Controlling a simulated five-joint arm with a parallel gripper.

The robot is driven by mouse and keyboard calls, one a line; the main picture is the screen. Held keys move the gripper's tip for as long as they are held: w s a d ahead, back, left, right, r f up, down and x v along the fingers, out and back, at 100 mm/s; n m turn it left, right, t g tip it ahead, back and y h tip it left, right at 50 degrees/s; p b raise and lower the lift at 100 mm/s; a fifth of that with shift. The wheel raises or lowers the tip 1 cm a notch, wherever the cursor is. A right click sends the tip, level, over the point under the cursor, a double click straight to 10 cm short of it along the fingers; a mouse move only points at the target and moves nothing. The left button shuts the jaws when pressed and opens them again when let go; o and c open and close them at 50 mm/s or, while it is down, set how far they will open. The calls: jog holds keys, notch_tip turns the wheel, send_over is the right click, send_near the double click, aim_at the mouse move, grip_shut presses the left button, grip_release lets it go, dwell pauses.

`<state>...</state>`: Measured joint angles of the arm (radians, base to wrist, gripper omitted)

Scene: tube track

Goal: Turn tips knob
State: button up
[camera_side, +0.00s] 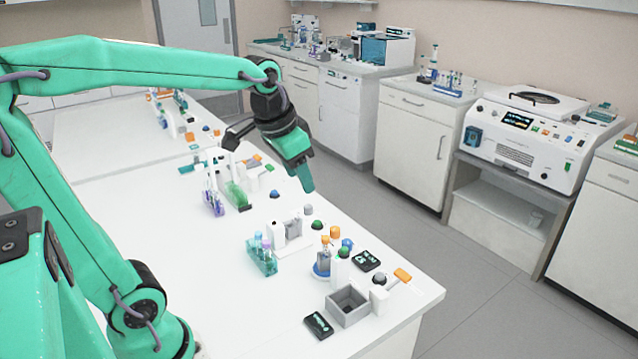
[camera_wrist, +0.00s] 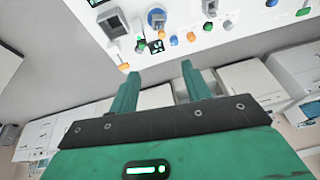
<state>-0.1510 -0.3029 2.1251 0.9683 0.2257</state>
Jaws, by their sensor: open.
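My gripper (camera_side: 306,188) hangs in the air above the far edge of the white bench in the side view, angled down to the right. In the wrist view my gripper (camera_wrist: 160,69) has its two green fingers apart with nothing between them. I cannot tell which is the tips knob. In the wrist view, blue (camera_wrist: 174,40), orange (camera_wrist: 191,36) and green (camera_wrist: 208,26) knobs lie beyond the fingers, apart from them.
A tube rack (camera_side: 262,260), a grey open box (camera_side: 348,305), a black display (camera_side: 366,260) and another display (camera_side: 319,325) stand on the bench. A green rack (camera_side: 238,195) stands farther back. A white machine (camera_side: 530,140) stands across the open floor.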

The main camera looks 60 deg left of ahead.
jog(key=w+a+f+g, duration=0.1)
jog(key=w+a+f, duration=0.1)
jog(key=w+a, duration=0.5)
jog(key=m+g, duration=0.2)
jog(key=g, duration=0.1)
send_over(308, 206)
jog(key=shift+h, duration=0.3)
jog(key=f, duration=1.6)
jog(key=shift+d+f, duration=0.25)
jog(key=shift+a+f, duration=0.3)
jog(key=shift+f, duration=0.05)
jog(key=shift+f, duration=0.1)
jog(key=shift+f, duration=3.8)
